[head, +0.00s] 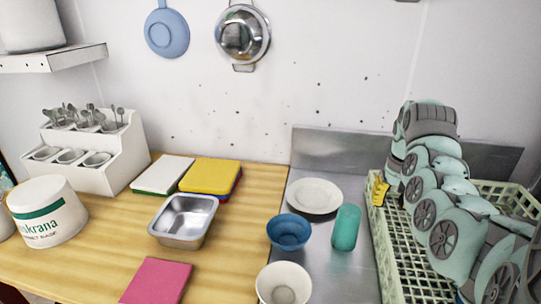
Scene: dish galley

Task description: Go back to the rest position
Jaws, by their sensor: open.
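My arm, teal and grey, rises at the right of the head view over the pale green dish rack (392,262). It hides much of the rack. I cannot make out my gripper's fingers in this view. A cream bowl (284,284) sits at the front edge of the view.
The wooden counter holds a steel pan (183,220), a pink board (156,281), a yellow board (210,175) on a stack, a white board (162,174), a white tub (46,211) and a cutlery holder (97,148). A small yellow object (378,188) is at the rack's left edge.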

